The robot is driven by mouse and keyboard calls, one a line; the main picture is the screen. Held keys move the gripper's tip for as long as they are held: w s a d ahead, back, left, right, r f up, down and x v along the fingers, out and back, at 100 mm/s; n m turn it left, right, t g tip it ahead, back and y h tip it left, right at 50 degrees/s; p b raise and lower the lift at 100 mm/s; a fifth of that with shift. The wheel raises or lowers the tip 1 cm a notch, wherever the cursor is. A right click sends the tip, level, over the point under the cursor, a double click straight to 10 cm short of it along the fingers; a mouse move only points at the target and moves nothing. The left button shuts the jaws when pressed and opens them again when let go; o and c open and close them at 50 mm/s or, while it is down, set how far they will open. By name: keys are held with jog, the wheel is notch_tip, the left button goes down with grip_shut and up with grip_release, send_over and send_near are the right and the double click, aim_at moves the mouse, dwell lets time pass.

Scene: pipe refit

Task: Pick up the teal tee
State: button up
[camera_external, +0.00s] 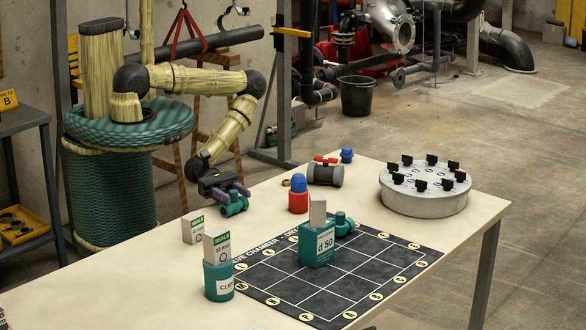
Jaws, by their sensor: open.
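A dark gridded mat (330,300) lies under the d 50 box. Seals boxes (193,228), a teal cup (218,283), a red and blue fitting (298,197), a grey valve with a red handle (325,174) and a round grey rack (424,200) surround it. The table's front left is mostly clear.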

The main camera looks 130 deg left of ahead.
aim_at(233, 190)
grip_shut()
dwell(0.3)
notch_tip(233, 190, up, 9)
jog(key=p, duration=0.3)
jog(key=shift+f, duration=0.15)
jog(key=shift+r+p, duration=0.7)
